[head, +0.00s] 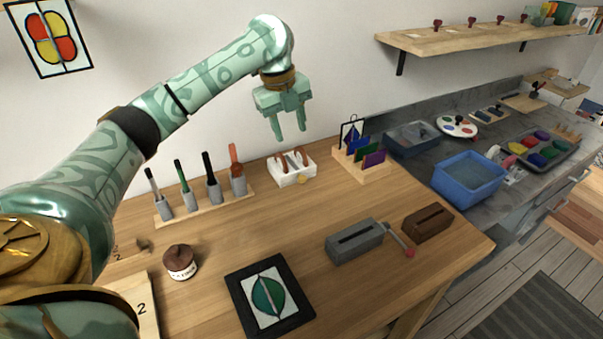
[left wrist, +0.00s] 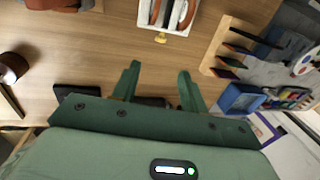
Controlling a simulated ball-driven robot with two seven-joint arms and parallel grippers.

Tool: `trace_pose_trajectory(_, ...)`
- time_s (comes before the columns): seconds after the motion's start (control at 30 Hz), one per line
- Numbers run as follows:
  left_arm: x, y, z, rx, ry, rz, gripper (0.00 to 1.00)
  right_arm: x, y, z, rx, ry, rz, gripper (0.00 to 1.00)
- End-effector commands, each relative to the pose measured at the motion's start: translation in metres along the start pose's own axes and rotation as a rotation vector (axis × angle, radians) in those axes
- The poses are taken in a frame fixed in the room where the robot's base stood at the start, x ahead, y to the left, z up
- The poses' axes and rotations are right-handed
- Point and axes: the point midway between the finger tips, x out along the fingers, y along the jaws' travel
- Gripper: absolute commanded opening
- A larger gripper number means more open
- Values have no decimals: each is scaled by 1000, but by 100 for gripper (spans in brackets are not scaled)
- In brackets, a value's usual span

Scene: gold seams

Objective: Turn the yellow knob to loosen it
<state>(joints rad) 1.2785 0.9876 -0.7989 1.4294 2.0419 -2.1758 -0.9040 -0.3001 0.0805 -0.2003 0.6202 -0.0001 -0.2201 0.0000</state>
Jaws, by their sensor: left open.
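The yellow knob (head: 302,180) is small and sits on the front of a white holder (head: 281,181) on the wooden table. In the left wrist view the knob (left wrist: 161,38) juts from the near edge of the white holder (left wrist: 144,14), beyond my fingertips and roughly in line with the gap between them. My left gripper (head: 290,138) is open and empty, pointing down above and behind the holder in the head view; its fingers (left wrist: 160,70) are apart in the wrist view. It does not touch the knob. My right gripper is not in view.
A row of upright tools in a wooden rack (head: 205,208) stands left of the holder. A rack of coloured pieces (head: 366,172) stands to its right. A grey slotted block (head: 355,241), a jar (head: 180,262) and a framed leaf picture (head: 268,297) lie nearer. The tabletop in front of the holder is clear.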

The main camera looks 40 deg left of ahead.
Motion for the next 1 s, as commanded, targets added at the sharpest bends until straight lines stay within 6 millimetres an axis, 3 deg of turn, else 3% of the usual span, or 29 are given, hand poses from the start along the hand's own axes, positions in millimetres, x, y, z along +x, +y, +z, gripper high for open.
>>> trace_pose_trajectory(0.3, 87, 1, 0, -1, 5, 8, 44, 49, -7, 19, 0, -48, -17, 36)
trace_pose_trajectory(0.5, 131, 0, -1, -1, 5, 6, 44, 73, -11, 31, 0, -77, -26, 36)
trace_pose_trajectory(0.7, 153, -1, -1, 0, 2, 0, 44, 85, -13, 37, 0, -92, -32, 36)
trace_pose_trajectory(1.0, 155, -1, -1, 0, 0, -4, 44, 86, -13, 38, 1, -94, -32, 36)
